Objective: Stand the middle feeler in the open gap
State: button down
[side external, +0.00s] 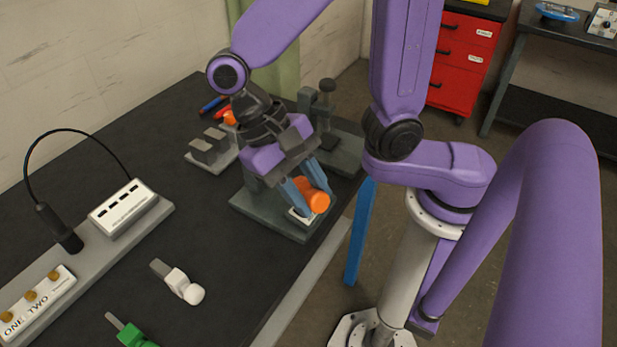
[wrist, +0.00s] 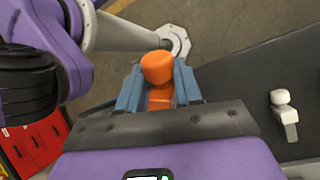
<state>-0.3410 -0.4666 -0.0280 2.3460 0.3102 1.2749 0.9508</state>
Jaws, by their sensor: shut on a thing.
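My gripper (side external: 307,190) is shut on an orange knobbed piece, which looks like a feeler handle (side external: 318,202). In the wrist view the orange piece (wrist: 158,68) sits between the two blue fingers of my gripper (wrist: 159,92), its round knob facing the camera. It is over a grey base plate (side external: 262,222), at a small white square part (side external: 300,218); whether it touches that is hidden. A white feeler with a round knob (side external: 182,285) lies on the table, also in the wrist view (wrist: 285,112). A green one (side external: 132,335) lies nearer the front. I cannot make out the gap.
A grey block with two raised jaws (side external: 208,148) stands behind the plate. A grey fixture with a knobbed post (side external: 328,100) stands at the back right. A long panel with white boxes (side external: 122,207) and a cable lies left. The dark table between is mostly clear.

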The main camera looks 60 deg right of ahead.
jog(key=w+a+r+m+g+y, duration=0.1)
jog(key=w+a+m+y, duration=0.2)
jog(key=w+m+y, duration=0.35)
jog(key=w+a+m+g+y, duration=0.1)
jog(key=w+a+m+y, duration=0.2)
jog(key=w+y, duration=0.6)
jog(key=w+d+f+m+t+y, duration=0.2)
jog(key=w+f+t+y, duration=0.1)
jog(key=w+f, duration=0.2)
jog(key=shift+w, duration=1.15)
jog(key=shift+f, duration=0.2)
jog(key=shift+f, duration=3.65)
jog(key=c, duration=0.7)
grip_release()
jog(key=shift+f, duration=0.1)
